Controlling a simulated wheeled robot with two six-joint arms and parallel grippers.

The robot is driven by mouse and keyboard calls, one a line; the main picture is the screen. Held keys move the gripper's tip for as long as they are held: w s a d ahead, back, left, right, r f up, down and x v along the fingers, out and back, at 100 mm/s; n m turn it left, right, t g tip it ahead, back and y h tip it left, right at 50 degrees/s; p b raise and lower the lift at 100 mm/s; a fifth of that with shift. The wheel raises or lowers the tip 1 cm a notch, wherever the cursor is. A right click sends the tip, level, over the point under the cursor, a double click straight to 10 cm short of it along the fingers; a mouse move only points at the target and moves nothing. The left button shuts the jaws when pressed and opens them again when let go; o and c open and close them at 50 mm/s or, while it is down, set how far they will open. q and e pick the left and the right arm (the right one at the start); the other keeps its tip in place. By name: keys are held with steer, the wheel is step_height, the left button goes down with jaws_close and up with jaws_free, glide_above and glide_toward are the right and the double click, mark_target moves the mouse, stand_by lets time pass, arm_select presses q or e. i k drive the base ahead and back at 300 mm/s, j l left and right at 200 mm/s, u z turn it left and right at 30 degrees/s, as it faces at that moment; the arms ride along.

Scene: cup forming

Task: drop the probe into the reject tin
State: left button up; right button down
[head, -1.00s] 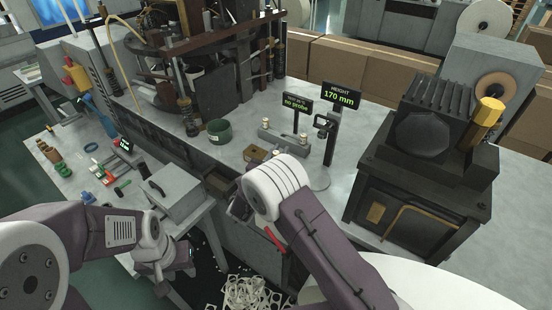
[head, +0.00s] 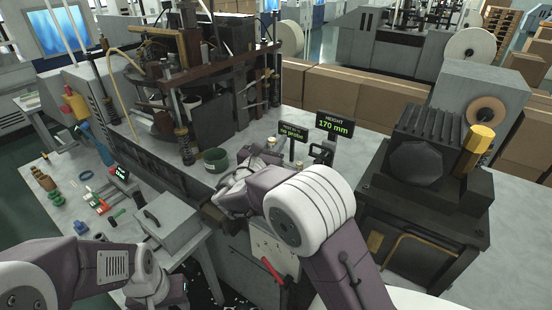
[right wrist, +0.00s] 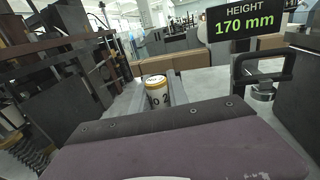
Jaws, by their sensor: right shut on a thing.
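My right gripper (head: 228,192) is low beside the bench edge in the head view, largely hidden by my own wrist. In the right wrist view a short white cylinder with a yellow band and dark lettering, the probe (right wrist: 156,92), shows between two grey finger-like sides; the gripper is shut on it. Its lower part is hidden behind my purple wrist link. A dark green round tin (head: 215,160), seemingly the reject tin, stands on the bench just behind the right gripper. My left gripper (head: 178,296) is low at the left, its jaws unclear.
A small display reading "no probe" (head: 294,132) and a height display reading 170 mm (head: 335,124) stand on the bench. The dark forming machine (head: 190,90) rises behind the tin. A dark finned unit (head: 425,150) stands at right. A grey box (head: 168,220) sits on the left side table.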

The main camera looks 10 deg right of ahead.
mark_target(222, 166)
steer(key=i+j, duration=0.75)
steer(key=i, duration=0.2)
